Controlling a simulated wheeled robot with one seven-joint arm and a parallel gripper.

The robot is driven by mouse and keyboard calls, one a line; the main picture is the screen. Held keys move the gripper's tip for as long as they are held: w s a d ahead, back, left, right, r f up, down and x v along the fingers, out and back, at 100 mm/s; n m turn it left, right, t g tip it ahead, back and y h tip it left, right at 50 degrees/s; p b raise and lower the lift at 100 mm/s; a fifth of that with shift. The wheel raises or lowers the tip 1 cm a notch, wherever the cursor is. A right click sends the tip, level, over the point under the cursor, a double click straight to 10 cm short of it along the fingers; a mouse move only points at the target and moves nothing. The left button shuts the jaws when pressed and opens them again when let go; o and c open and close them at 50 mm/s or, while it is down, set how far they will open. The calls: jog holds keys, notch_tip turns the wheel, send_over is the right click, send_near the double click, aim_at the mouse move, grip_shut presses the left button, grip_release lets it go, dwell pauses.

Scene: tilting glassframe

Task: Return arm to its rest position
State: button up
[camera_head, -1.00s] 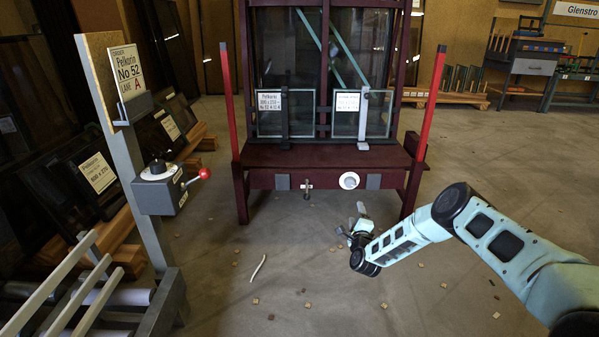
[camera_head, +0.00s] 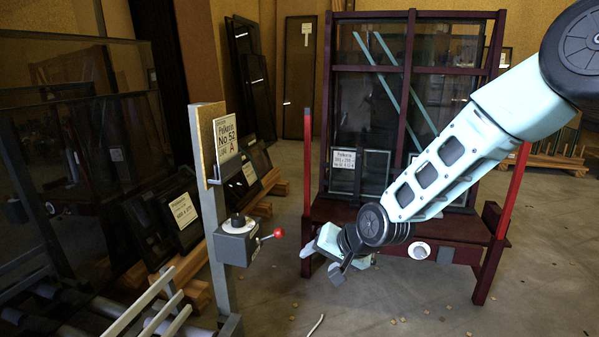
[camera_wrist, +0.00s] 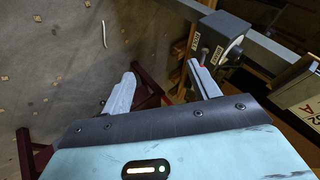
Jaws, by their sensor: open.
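My gripper (camera_head: 322,262) is at the end of my pale blue arm, in front of the lower left part of the dark red frame stand (camera_head: 402,215). In the wrist view my gripper (camera_wrist: 160,82) has its two fingers spread apart with nothing between them. The arm comes in from the upper right of the head view and hides part of the stand and the right glass pane. In the head view the gripper hangs to the right of a grey control box (camera_head: 236,243) with a red-knobbed lever (camera_head: 278,233), apart from it.
A grey post (camera_head: 212,200) carries the box and a "No 52" sign (camera_head: 225,140). A rack with rollers (camera_head: 150,318) is at lower left. Dark framed panes (camera_head: 180,215) lean behind it. Small bits and a pale strip (camera_head: 317,325) lie on the otherwise open floor.

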jog(key=s+d+r+n+g+h+p, duration=0.1)
jog(key=s+d+r+n+g+h, duration=0.2)
jog(key=s, duration=0.9)
jog(key=s+d+r+n+g+p, duration=0.1)
jog(key=s+d+r+n+p, duration=0.25)
jog(key=s, duration=0.75)
jog(key=s+d+r+n+g+h, duration=0.2)
jog(key=s+d+r+n, duration=0.3)
jog(key=s, duration=0.7)
notch_tip(320, 180, up, 38)
jog(key=a+m+p, duration=0.1)
jog(key=a+p, duration=0.1)
jog(key=p, duration=3.5)
jog(key=shift+w+a+m, duration=0.25)
jog(key=shift+w+m, duration=0.1)
jog(key=shift+w, duration=0.05)
jog(key=shift+r, duration=0.1)
